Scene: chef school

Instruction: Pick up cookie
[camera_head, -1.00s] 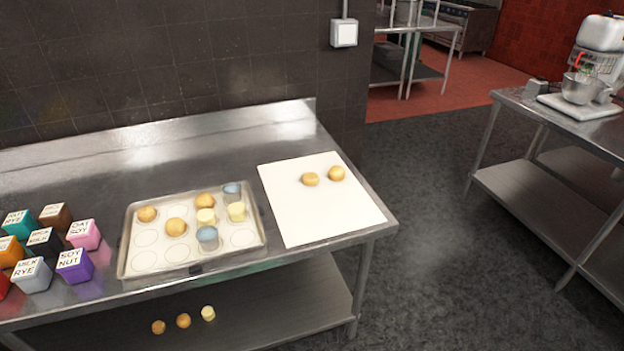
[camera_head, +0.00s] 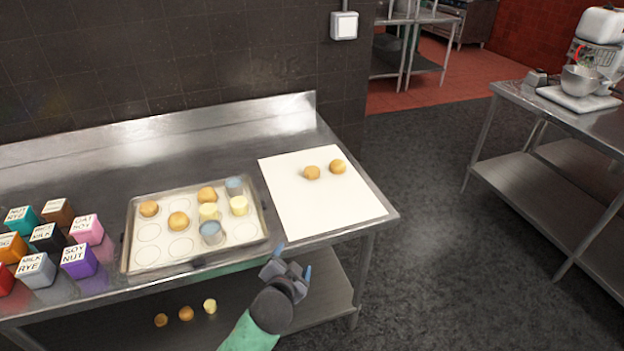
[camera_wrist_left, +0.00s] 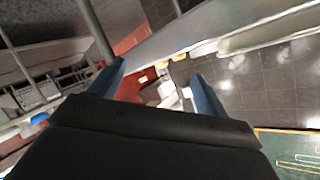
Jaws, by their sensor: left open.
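Two round golden-brown cookies, one (camera_head: 312,173) and another (camera_head: 338,167), lie on a white sheet (camera_head: 325,215) at the right end of the steel table. More brown cookies, such as one (camera_head: 178,221), sit on a baking tray (camera_head: 150,258) among pale yellow and blue-grey pieces. My left gripper (camera_head: 294,261) is open and empty, in front of the table's front edge, below the gap between tray and sheet. Its blue fingers stand apart in the left wrist view (camera_wrist_left: 160,85). My right gripper is not in view.
Labelled coloured boxes (camera_head: 79,261) stand at the table's left. Two brown cookies and a yellow piece (camera_head: 210,306) lie on the lower shelf. A wall backs the table. A second steel table (camera_head: 570,118) with a mixer stands right, with open floor between.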

